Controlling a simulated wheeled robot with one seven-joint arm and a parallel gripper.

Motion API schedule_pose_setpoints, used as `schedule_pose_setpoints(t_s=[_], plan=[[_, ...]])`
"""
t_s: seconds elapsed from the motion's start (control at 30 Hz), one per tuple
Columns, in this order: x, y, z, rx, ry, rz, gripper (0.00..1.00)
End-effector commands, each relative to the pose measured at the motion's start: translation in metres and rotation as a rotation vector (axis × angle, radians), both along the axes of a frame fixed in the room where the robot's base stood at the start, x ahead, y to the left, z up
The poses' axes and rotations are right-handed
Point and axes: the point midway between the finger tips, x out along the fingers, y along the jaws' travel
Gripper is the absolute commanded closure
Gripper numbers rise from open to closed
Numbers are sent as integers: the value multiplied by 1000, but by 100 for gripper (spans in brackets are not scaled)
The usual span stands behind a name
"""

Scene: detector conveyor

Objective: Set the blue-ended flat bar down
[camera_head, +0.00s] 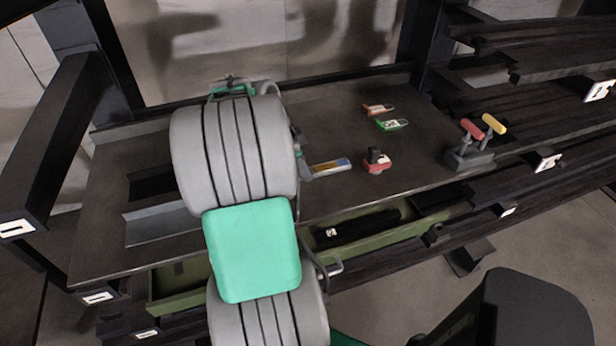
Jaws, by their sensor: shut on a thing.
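The flat bar (331,166) shows just right of my arm, over the dark bench top. It has a pale body with a yellowish part and a blue right end. My gripper (306,172) is mostly hidden behind my grey and green arm. It is shut on the left end of the bar. I cannot tell whether the bar touches the bench top (330,120) or is held just above it.
A red and black part (376,162) stands close right of the bar. An orange-ended piece (378,109) and a green piece (392,125) lie farther back. A block with red and yellow handles (471,150) stands at right. An olive drawer (435,218) is open below.

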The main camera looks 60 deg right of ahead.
Motion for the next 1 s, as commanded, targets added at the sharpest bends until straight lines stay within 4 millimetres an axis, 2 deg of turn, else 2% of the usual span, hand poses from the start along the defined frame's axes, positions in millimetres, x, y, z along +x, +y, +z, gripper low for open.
schedule_pose_setpoints(t_s=[0.1, 0.3, 0.5, 0.8, 0.83, 1.0], plan=[[-4, -11, -9, -6, -4, -1, 100], [-10, -20, -26, -4, -2, 0, 100], [-9, -20, -51, -6, -4, 1, 100], [-9, -20, -56, -6, -5, 1, 100], [-9, -18, -58, -2, -2, 1, 69], [-9, -18, -57, -2, -2, 1, 55]])
